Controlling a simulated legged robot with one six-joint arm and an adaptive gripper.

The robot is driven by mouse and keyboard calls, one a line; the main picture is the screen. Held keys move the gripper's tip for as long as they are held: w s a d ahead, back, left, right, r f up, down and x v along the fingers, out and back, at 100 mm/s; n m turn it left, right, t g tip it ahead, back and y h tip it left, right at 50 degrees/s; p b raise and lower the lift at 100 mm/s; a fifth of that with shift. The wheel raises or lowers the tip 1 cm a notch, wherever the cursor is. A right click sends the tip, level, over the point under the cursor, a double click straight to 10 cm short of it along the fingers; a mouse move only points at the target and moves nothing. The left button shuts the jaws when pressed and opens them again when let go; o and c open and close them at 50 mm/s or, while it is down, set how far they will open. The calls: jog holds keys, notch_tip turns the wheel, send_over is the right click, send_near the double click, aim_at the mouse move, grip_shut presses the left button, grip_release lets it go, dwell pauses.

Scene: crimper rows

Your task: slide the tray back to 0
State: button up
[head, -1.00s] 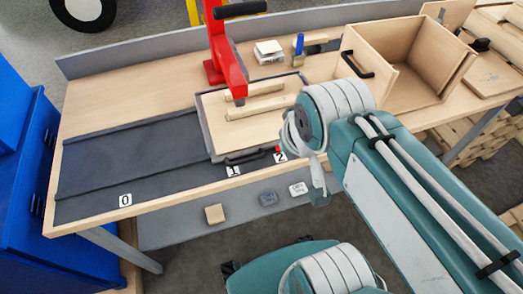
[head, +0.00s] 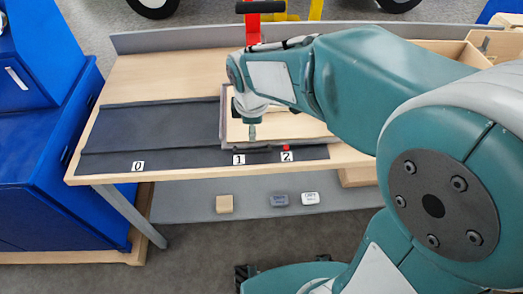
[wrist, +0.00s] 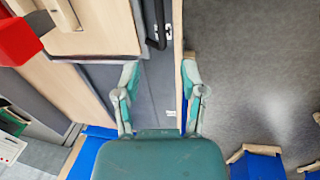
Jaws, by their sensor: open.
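The tray (head: 224,112) is a shallow grey-rimmed frame with a light wooden floor. It sits on the dark track (head: 150,128), alongside marks 1 (head: 239,160) and 2 (head: 287,156); mark 0 (head: 138,166) is further left, beside bare track. My arm hides much of the tray in the head view. In the wrist view, part of the tray (wrist: 105,30) and its black handle (wrist: 154,22) are at the top. My gripper (wrist: 159,68) is open and empty, its fingers apart over the track and bench edge, with the handle beyond them.
A red press (head: 252,30) stands behind the tray. Below the bench, a shelf holds a tan block (head: 224,204), a grey block (head: 278,200) and a white block (head: 310,198). Blue cabinets (head: 50,150) stand at the left. The track left of the tray is clear.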

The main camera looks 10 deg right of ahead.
aim_at(253, 151)
jog(key=shift+n, duration=0.4)
jog(key=f, duration=0.3)
jog(key=w+f, duration=0.1)
jog(key=f, duration=0.3)
jog(key=w+f, duration=0.1)
jog(key=f, duration=0.3)
jog(key=shift+w+f, duration=0.15)
jog(key=shift+f, duration=0.05)
grip_shut()
